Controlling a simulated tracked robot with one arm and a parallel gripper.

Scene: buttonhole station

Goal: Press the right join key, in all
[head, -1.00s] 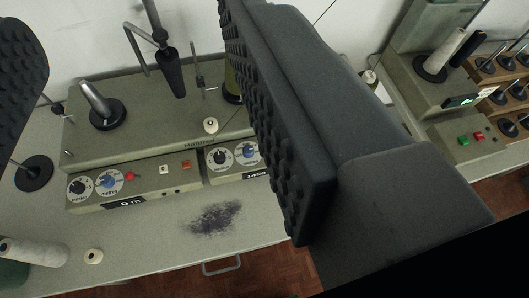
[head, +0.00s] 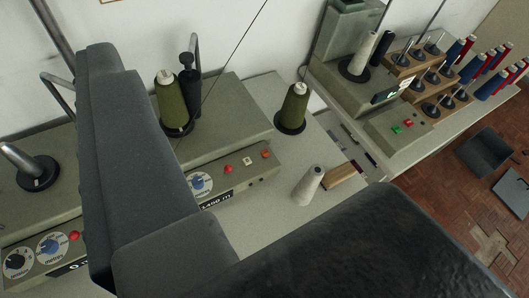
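The right control panel (head: 235,183) is left of centre in the head view. Along its front it has a dial (head: 201,183), a round red button (head: 228,169), a small pale square key (head: 247,161) and an orange-red square key (head: 266,154). Its display reads about 1450 m. I cannot read which key is the join key. One dark finger of my gripper (head: 135,140) stands in front of the panel's left part and hides it.
A left panel (head: 40,255) shows a dial and red button at lower left. Green cones (head: 172,105) (head: 294,106), a white cone (head: 309,186) and a wooden block (head: 341,178) stand nearby. Another machine with green and red buttons (head: 397,129) is at right, before spool racks.

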